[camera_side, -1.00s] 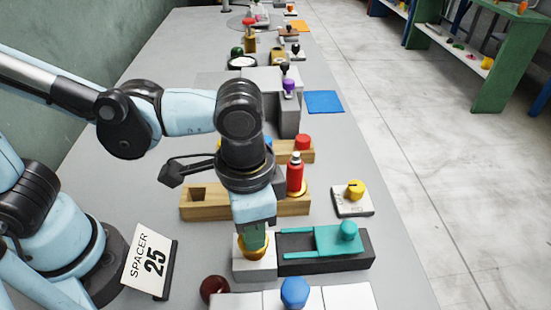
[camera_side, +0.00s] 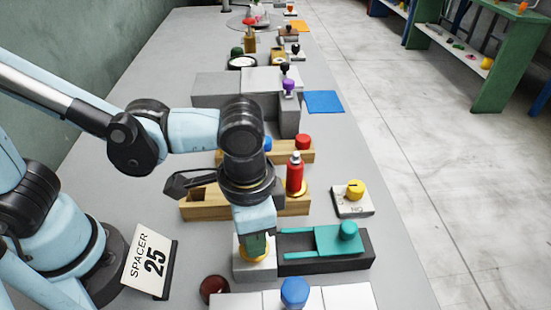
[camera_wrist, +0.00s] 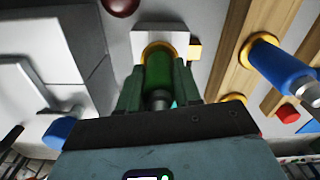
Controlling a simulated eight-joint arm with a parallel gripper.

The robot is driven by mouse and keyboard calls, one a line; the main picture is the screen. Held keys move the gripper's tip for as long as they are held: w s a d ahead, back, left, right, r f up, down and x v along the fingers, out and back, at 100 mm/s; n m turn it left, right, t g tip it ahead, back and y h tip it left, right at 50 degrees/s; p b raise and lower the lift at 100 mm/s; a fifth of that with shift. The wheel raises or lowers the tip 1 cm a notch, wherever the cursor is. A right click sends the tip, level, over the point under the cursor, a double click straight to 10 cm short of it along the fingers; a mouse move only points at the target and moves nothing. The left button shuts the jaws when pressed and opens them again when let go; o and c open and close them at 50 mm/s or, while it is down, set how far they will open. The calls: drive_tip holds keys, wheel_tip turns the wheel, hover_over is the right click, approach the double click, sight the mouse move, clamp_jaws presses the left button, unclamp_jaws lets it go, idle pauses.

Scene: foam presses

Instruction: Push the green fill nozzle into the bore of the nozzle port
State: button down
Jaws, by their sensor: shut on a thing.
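My gripper (camera_side: 256,240) is shut on the green fill nozzle (camera_wrist: 158,72), with one finger on each side of it in the wrist view. The nozzle port is a white block (camera_side: 254,271) with a gold ring (camera_side: 253,257) around its bore; in the wrist view the gold ring (camera_wrist: 159,45) sits around the nozzle's far end. In the side view, a strip of the green nozzle (camera_side: 258,245) shows between my gripper and the ring. The bore itself is hidden, and I cannot tell how deep the nozzle sits.
A dark tray with a teal slide (camera_side: 322,239) stands right beside the port. Behind are a wooden block (camera_side: 196,207) and a red bottle (camera_side: 295,178). White blocks with a blue knob (camera_side: 294,292) and a dark red ball (camera_side: 213,289) are in front. A "SPACER 25" sign (camera_side: 150,265) stands left.

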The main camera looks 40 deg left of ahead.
drive_tip(key=c, duration=0.7)
unclamp_jaws()
drive_tip(key=shift+r, duration=0.1)
wheel_tip(320, 180, up, 12)
drive_tip(key=shift+f, duration=0.1)
drive_tip(key=w+a+f+n+t, duration=0.2)
drive_tip(key=w+a+n+t, duration=0.1)
drive_tip(key=a, duration=0.7)
drive_tip(key=w+a+f+n+t, duration=0.3)
drive_tip(key=w+a+t, duration=0.1)
drive_tip(key=a, duration=0.7)
drive_tip(key=shift+w+n, duration=0.2)
drive_tip(key=shift+n, duration=0.2)
